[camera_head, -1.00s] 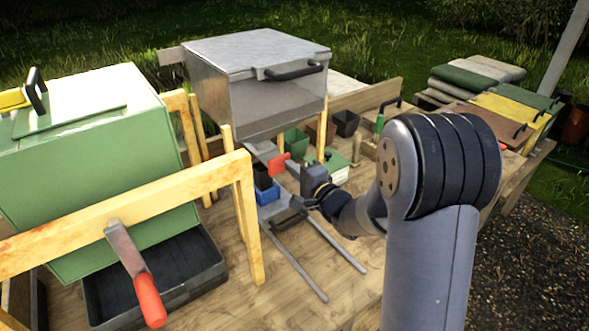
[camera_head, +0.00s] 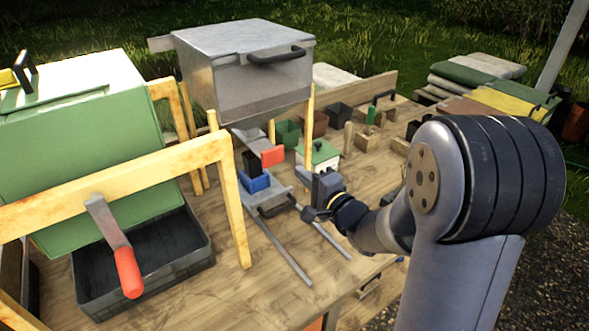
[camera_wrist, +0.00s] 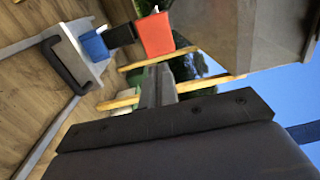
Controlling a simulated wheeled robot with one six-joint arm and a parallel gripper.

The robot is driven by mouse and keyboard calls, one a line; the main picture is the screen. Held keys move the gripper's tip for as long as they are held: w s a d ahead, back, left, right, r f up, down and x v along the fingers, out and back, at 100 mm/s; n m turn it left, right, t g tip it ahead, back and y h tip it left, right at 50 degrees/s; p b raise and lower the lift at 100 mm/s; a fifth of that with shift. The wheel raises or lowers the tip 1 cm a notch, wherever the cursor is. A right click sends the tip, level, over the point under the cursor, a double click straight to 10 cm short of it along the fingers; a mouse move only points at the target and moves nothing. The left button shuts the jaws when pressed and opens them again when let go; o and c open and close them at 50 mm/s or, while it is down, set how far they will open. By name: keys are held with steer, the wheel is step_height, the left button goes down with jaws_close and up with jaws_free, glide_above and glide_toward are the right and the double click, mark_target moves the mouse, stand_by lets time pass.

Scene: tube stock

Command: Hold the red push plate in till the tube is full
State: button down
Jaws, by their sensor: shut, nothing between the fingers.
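The red push plate (camera_head: 272,156) stands upright below the metal hopper (camera_head: 250,75), and it also shows in the wrist view (camera_wrist: 156,34). A black tube (camera_head: 251,163) stands in a blue holder (camera_head: 255,182) just left of the plate; both show in the wrist view too, the tube (camera_wrist: 119,34) between holder (camera_wrist: 94,45) and plate. The inside of the tube is not visible.
A tray with a dark handle (camera_head: 277,203) and two rails (camera_head: 280,250) lie in front of the holder. A wooden post (camera_head: 230,200) stands left. A green-lidded box (camera_head: 318,155) stands behind my gripper. A red-handled trowel (camera_head: 115,245) hangs at left.

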steer(key=v, duration=0.4)
steer(key=shift+s, duration=0.1)
stand_by(0.5)
